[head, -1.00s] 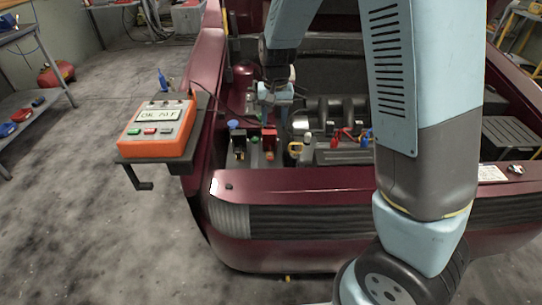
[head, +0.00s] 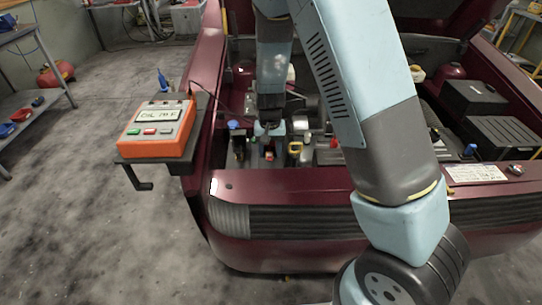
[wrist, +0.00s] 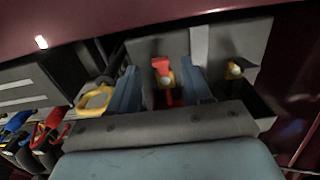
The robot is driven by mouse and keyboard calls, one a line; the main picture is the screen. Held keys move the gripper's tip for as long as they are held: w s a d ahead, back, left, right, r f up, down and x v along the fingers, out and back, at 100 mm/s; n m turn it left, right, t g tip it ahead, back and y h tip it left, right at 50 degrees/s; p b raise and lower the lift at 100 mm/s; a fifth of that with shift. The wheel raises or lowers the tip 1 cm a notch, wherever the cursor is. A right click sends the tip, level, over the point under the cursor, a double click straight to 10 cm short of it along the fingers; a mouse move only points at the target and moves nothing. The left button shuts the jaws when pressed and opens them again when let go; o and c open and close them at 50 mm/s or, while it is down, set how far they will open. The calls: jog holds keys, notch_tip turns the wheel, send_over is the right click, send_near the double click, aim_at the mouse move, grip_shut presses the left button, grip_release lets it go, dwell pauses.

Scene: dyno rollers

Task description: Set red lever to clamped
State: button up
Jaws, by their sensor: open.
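The red lever (wrist: 161,68) shows in the wrist view, between the two blue-grey fingers of my gripper (wrist: 158,90). It has a red top and a red lower part around a yellowish round piece. The fingers stand apart on either side of it, and I cannot tell whether either touches it. In the head view my gripper (head: 268,140) points down into the engine bay of the dark red car, and a small orange-red part of the lever (head: 269,153) shows just below it. The rest of the lever is hidden, so its setting cannot be told.
A yellow ring handle (wrist: 96,101) is close to the left finger in the wrist view. Blue and red clips (wrist: 50,128) lie further left. An orange meter box (head: 157,130) stands on a bracket left of the car. The car's front edge (head: 290,185) lies before the bay.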

aim_at(270, 158)
jog(key=shift+f, duration=1.35)
jog(key=shift+c, duration=0.5)
grip_shut()
